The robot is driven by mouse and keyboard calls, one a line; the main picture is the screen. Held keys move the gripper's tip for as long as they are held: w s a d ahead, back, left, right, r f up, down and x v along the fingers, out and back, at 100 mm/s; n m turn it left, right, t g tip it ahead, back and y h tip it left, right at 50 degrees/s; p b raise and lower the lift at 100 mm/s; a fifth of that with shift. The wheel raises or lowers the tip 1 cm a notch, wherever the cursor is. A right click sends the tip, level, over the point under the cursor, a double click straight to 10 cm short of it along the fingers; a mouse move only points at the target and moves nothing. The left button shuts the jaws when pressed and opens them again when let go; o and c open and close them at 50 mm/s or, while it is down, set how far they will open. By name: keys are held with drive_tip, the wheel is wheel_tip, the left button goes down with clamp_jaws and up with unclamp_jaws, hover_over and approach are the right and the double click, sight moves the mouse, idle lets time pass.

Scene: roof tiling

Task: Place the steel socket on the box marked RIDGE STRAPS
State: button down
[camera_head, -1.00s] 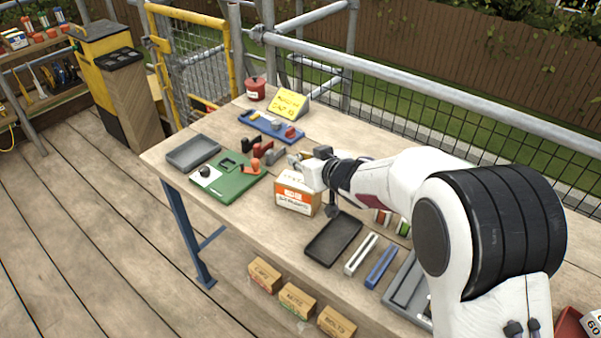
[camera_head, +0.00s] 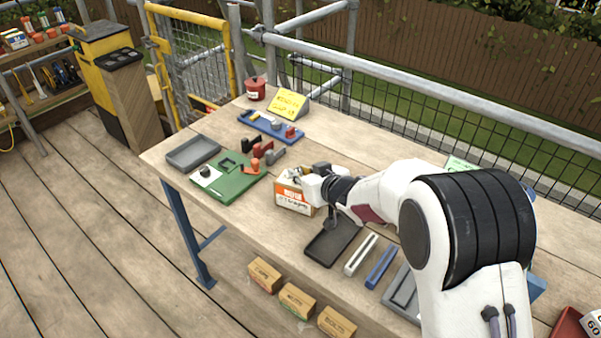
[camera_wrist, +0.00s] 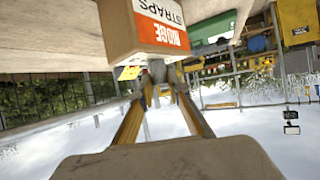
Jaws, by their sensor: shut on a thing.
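In the wrist view the box (camera_wrist: 115,25) shows large and upside down at the top. The socket is not clear there.
A green tray (camera_head: 222,190) with several small items lies left of the box. A black tray (camera_head: 333,243), a white bar (camera_head: 361,255) and a blue bar (camera_head: 381,267) lie to its front right. A grey tray (camera_head: 193,154), blue tray (camera_head: 262,130) and red pot (camera_head: 255,89) stand farther off.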

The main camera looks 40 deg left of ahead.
drive_tip(key=shift+f, duration=0.15)
drive_tip(key=c, duration=1.9)
unclamp_jaws()
drive_tip(key=shift+d+r, duration=0.2)
drive_tip(key=shift+r, duration=0.15)
drive_tip(key=shift+v, duration=5.8)
drive_tip(key=shift+s, duration=0.1)
